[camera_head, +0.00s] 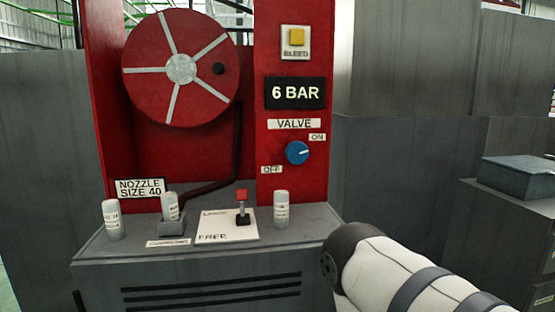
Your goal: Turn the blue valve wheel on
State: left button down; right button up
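The blue valve wheel (297,153) is a small round knob on the red panel, below the VALVE label (294,124). A short white mark on it points right and slightly up. The ON label (317,137) is at its upper right and the OFF label (271,170) at its lower left. Part of my arm, pale with dark bands and a dark rounded joint, comes in at the lower right, below the wheel and apart from it. No fingers show on it. Neither of my grippers is in view.
A red hose reel (205,95) is on the left. A yellow BLEED button (296,36) and a 6 BAR sign (295,93) are above the wheel. White cylinders (281,210) and a red-topped lever (242,205) stand on the grey ledge below. The space directly before the wheel is clear.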

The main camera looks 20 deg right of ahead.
aim_at(297, 151)
jog(key=l+z, duration=0.15)
jog(key=l, duration=0.7)
jog(key=i+l+z, duration=0.15)
jog(key=l, duration=0.7)
